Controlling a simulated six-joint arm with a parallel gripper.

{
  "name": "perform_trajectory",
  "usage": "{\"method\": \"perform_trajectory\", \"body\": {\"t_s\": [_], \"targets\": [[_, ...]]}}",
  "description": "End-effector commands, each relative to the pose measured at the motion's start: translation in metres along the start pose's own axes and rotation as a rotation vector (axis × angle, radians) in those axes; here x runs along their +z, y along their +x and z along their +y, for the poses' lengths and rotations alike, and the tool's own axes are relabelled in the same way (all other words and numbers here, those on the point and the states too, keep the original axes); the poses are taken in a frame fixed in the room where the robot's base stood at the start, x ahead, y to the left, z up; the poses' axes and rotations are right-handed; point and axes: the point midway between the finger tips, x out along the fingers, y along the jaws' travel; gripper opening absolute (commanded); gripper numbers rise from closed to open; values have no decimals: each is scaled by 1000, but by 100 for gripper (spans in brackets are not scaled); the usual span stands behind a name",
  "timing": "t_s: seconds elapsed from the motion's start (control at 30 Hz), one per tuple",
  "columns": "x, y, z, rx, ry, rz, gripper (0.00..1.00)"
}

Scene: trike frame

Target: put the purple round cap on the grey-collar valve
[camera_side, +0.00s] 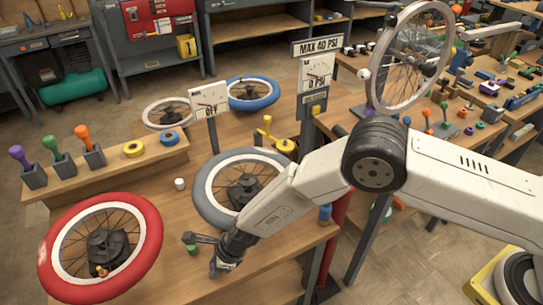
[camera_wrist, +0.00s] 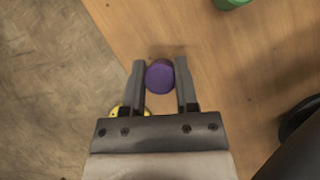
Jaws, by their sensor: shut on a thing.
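The purple round cap (camera_wrist: 159,77) sits between the two fingers of my gripper (camera_wrist: 160,75) in the wrist view, and the gripper is shut on it. In the side view my gripper (camera_side: 216,258) is low at the front edge of the bench. The cap shows there only as a small purple patch. The wheel with the grey tyre (camera_side: 207,198) lies behind my gripper, partly hidden by my arm. I cannot make out a grey-collar valve.
A green cap (camera_side: 193,250) stands close to my gripper, also seen in the wrist view (camera_wrist: 232,3). A white cap (camera_side: 180,184) and a blue cap (camera_side: 325,213) stand farther off. A yellow thing (camera_wrist: 117,110) is partly hidden behind my gripper. Sign posts stand behind the wheels.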

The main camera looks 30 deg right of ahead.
Motion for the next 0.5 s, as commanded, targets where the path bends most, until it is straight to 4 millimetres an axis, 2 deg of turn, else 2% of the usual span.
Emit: {"method": "perform_trajectory", "body": {"t_s": [0.33,0.5], "targets": [[15,-26,0,0,-1,-3,0],[12,-43,7,1,1,-2,0]]}}
